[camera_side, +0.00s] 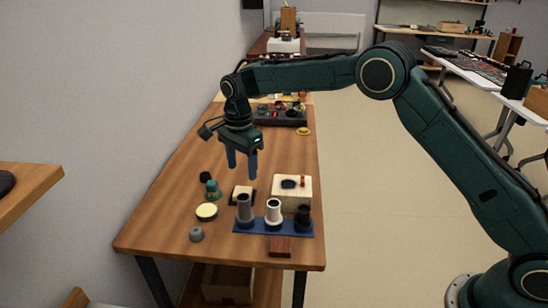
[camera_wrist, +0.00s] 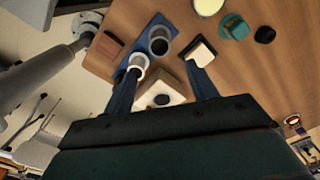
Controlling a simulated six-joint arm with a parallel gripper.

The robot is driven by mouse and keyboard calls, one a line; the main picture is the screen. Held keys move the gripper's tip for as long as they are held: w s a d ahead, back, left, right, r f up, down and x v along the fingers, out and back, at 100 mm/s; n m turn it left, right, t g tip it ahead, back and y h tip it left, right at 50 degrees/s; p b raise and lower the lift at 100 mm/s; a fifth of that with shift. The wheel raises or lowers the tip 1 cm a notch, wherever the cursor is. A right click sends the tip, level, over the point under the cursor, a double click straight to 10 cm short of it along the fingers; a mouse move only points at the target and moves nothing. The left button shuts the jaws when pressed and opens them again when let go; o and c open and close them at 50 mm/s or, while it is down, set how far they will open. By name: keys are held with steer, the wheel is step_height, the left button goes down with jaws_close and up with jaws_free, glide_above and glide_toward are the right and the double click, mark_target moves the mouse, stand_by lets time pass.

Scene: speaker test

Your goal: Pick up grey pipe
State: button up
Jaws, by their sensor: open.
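The grey pipe (camera_side: 244,210) stands upright at the left end of a blue rack (camera_side: 262,228) on the wooden table. A white pipe (camera_side: 273,211) and a black pipe (camera_side: 303,215) stand beside it on the rack. In the wrist view the grey pipe (camera_wrist: 159,42) shows from above, with the white pipe (camera_wrist: 139,63) next to it. My gripper (camera_side: 242,171) is open and empty, fingers pointing down, above the table and higher than the pipe. In the wrist view my gripper (camera_wrist: 163,66) has its fingers apart, the left one overlapping the rack area.
A cream box (camera_side: 296,186) and a small white-topped block (camera_side: 242,194) stand behind the rack. A green part (camera_side: 212,189), a cream disc (camera_side: 206,212) and a small grey cap (camera_side: 196,234) are left of it. A brown block (camera_side: 279,247) lies in front.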

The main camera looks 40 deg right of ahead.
mark_target(244, 197)
steer(key=shift+f, duration=0.1)
steer(key=shift+f, duration=4.2)
steer(key=shift+a+f, duration=0.15)
steer(key=shift+f, duration=2.45)
steer(key=c, duration=1)
steer(key=shift+r, duration=0.2)
step_height(244, 197, up, 20)
steer(key=shift+f, duration=0.15)
